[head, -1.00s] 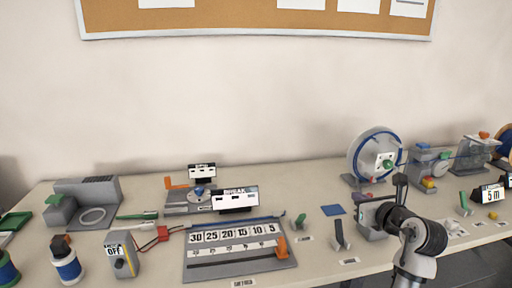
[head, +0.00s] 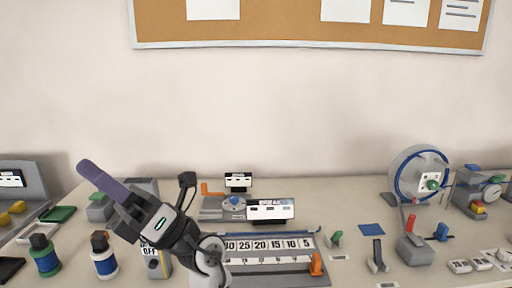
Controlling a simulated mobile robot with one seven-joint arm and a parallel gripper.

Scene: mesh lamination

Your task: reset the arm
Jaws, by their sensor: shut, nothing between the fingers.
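My gripper (head: 88,168) is raised over the left part of the bench, at the end of my arm, and points up and to the left. Its long purple-grey fingers lie together, shut, with nothing seen between them. It is in the air, apart from the things on the bench. My arm hides part of the grey block behind it, part of the grey OFF box (head: 155,262) and the left end of the grey number-scale board (head: 290,280).
A display block (head: 270,209) stands mid-bench. A grey block with a red handle (head: 415,250) and a wheel device (head: 420,175) stand right. The air above is clear.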

